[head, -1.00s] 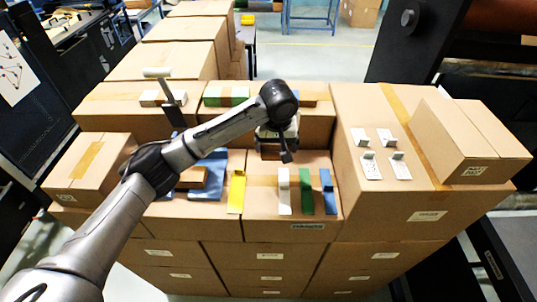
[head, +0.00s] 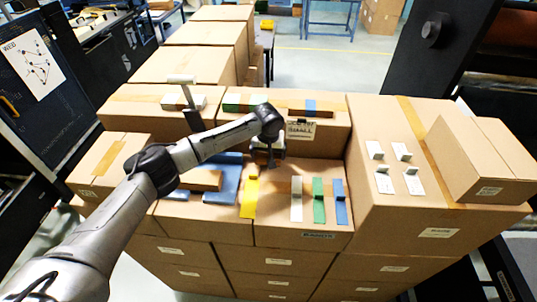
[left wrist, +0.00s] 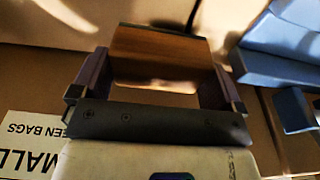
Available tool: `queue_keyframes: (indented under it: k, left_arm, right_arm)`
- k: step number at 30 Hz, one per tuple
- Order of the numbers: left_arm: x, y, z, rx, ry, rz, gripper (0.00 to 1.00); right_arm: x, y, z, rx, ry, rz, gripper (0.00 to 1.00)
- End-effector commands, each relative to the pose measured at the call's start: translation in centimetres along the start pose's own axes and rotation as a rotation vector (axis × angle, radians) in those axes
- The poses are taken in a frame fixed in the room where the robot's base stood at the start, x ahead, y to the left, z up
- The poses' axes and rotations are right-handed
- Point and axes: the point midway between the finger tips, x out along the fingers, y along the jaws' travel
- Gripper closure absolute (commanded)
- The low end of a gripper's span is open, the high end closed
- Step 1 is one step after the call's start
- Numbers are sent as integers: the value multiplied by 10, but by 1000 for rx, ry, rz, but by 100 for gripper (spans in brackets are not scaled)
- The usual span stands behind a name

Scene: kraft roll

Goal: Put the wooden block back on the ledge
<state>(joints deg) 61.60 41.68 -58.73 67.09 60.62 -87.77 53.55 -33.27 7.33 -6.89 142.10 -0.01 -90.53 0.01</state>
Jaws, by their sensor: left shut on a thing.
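My left gripper (head: 268,166) hangs in front of the back row of boxes, above the middle front box. In the left wrist view its fingers (left wrist: 158,95) are shut on a brown wooden block (left wrist: 160,45). In the head view the gripper and arm mostly hide this block. The ledge seems to be the raised back row of boxes (head: 340,128). On it are a white-marked piece (head: 190,101), a green one (head: 237,101) and a brown one with a blue band (head: 311,106). My right gripper is not in view.
A blue holder (head: 222,190) with another wooden piece (head: 201,180) lies left of the gripper. Yellow (head: 250,198), white (head: 296,199), green (head: 319,200) and blue (head: 340,202) upright-ended strips stand in front. A tall box (head: 385,220) is at right.

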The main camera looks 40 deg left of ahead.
Motion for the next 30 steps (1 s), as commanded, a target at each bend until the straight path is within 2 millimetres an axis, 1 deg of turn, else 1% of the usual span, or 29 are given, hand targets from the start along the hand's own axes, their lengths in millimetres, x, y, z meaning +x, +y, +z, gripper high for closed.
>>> queue_keyframes:
  k: [3, 5, 17, 18, 19, 26, 28, 30]
  left_arm:
    - [9, 0, 1, 0, 0, 0, 33]
    - [12, 0, 2, 0, 1, 1, 33]
    - [15, 1, 2, 0, 0, 1, 33]
    - [16, 1, 2, 0, 0, 1, 4]
    - [15, 1, 2, 0, 0, 1, 1]
    - [15, 0, 2, 0, 1, 1, 0]
    - [13, 0, 2, 0, 2, 1, 0]
    - [6, 0, 1, 0, 2, 2, 0]
  right_arm:
    - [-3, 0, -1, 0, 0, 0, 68]
    - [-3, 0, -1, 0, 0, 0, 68]
    - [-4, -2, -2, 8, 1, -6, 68]
    - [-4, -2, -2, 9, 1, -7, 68]
    - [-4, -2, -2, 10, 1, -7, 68]
    - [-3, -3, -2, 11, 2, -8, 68]
    - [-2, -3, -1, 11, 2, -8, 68]
    - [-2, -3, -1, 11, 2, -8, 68]
